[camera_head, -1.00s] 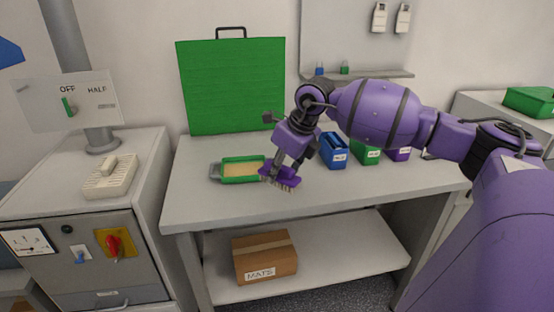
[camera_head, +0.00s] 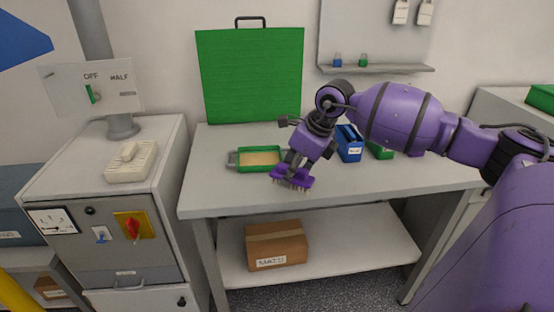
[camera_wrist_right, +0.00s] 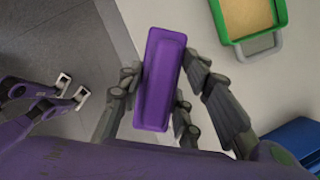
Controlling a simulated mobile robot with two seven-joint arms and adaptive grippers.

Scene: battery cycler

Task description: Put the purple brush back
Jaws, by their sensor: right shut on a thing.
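My right gripper (camera_head: 288,165) is shut on the purple brush (camera_head: 292,178), which has its bristles down near the front edge of the bench. In the right wrist view, the fingers stand on both sides of the purple brush (camera_wrist_right: 160,82). A green tray with a tan inside (camera_head: 241,165) lies just behind and left of the brush. A blue box (camera_head: 349,146), a green box (camera_head: 381,151) and a purple box (camera_head: 416,153) stand in a row to the right, the last two partly hidden by my arm. My left gripper is not in view.
A green case (camera_head: 250,75) stands at the back of the grey bench (camera_head: 220,195). A cabinet with a red knob (camera_head: 132,226) is at the left. A cardboard box (camera_head: 276,245) sits on the lower shelf. The bench's left front is clear.

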